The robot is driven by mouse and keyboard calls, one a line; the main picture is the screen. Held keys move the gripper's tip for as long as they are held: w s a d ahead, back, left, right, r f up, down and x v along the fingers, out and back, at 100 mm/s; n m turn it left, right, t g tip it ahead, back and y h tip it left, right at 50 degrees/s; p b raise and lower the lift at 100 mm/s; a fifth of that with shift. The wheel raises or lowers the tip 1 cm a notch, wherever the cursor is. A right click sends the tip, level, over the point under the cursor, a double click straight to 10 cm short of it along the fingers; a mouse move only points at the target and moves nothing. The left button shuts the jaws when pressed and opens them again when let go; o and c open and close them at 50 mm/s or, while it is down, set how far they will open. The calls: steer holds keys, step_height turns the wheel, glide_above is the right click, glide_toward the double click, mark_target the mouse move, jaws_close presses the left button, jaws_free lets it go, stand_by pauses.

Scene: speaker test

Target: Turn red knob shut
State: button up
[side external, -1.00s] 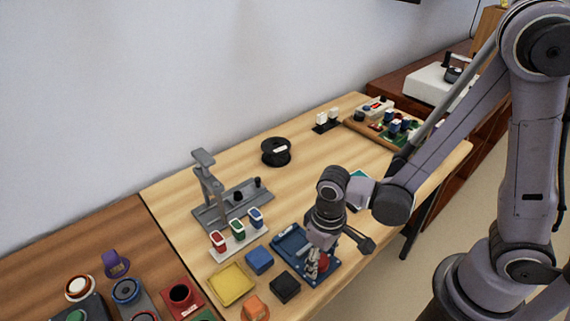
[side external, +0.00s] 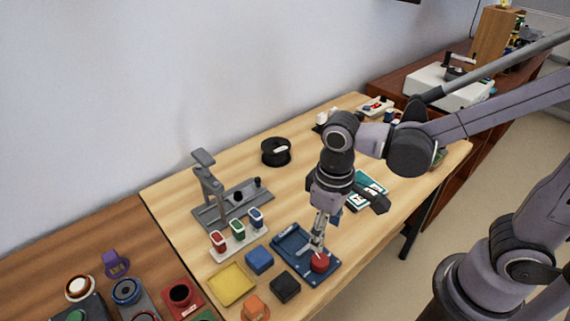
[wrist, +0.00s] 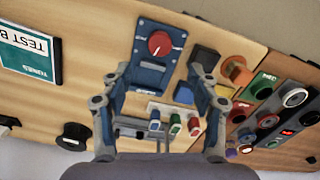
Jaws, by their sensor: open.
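The red knob (side external: 320,262) sits on one end of a dark blue base plate (side external: 286,247) near the front edge of the light wood table. In the wrist view the knob (wrist: 159,43) is near the top centre, with a pale mark on it and small white lettering around it that I cannot read. My gripper (side external: 317,246) points down just above the knob, near its back side in the side view. In the wrist view its two fingers (wrist: 160,72) are spread apart with nothing between them.
Black (side external: 285,287), blue (side external: 260,260) and yellow (side external: 232,284) blocks or trays lie left of the plate. Small red, green and blue switches (side external: 237,232) and a grey stand (side external: 210,190) are behind. A teal booklet (side external: 368,189) lies to the right.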

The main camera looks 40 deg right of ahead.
steer(key=w+d+r+m+t, duration=0.2)
steer(key=d+r+t, duration=0.5)
steer(key=d, duration=0.5)
steer(key=shift+w+d+r+m, duration=0.2)
steer(key=shift+r+m, duration=0.1)
steer(key=shift+m, duration=0.2)
steer(key=shift+c, duration=1.4)
steer(key=n+g, duration=0.7)
steer(key=n, duration=0.4)
glide_toward(320, 259)
steer(key=shift+f, duration=4.35)
